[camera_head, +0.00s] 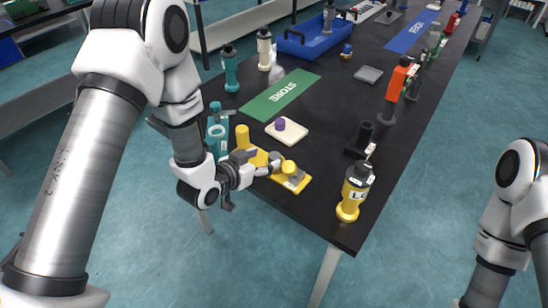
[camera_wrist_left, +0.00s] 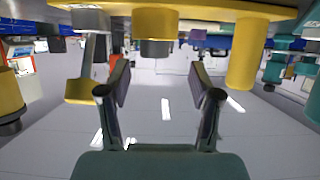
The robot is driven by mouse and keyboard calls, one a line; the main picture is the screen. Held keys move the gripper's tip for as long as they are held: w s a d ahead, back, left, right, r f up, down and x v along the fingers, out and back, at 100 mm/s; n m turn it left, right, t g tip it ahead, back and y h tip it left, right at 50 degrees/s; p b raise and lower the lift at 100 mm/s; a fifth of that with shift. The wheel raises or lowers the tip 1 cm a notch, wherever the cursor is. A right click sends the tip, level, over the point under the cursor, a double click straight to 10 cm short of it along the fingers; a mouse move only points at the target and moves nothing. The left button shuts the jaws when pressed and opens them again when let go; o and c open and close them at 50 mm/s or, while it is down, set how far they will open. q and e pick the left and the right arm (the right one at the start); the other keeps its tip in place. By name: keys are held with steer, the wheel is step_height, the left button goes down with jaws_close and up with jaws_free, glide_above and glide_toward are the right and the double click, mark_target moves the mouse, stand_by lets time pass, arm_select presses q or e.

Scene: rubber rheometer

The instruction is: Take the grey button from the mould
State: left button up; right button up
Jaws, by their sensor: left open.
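The yellow mould (camera_head: 297,183) lies at the near left edge of the black table, with a tall yellow post (camera_head: 242,136) and a yellow-topped part (camera_head: 289,167). In the left wrist view the scene appears upside down. There the grey button (camera_wrist_left: 154,48) sits on a short yellow post (camera_wrist_left: 155,21) of the mould. My left gripper (camera_head: 268,166) is at the mould, low over it. Its two fingers (camera_wrist_left: 160,80) are apart, with nothing between them; the button shows just beyond, roughly centred. My right arm is at the right edge, its gripper out of frame.
A cream block with a purple knob (camera_head: 284,128) stands just behind the mould. A teal device (camera_head: 217,130) is to the left, and a yellow-and-black bottle (camera_head: 354,192) at the right. A green STORE mat (camera_head: 281,96) lies farther back. Bare table is between mould and bottle.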

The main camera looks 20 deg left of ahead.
mark_target(274, 157)
arm_select(q)
steer(key=shift+w+d+f, duration=0.3)
steer(key=shift+w+d, duration=0.2)
steer(key=shift+w, duration=0.1)
steer(key=shift+w+d+f, duration=0.25)
steer(key=shift+w+d, duration=0.2)
steer(key=shift+w, duration=0.15)
steer(key=shift+w+d+f+p, duration=0.15)
steer(key=shift+w+p, duration=0.15)
steer(key=shift+a+f, duration=0.1)
steer(key=shift+a, duration=0.1)
steer(key=c, duration=1.1)
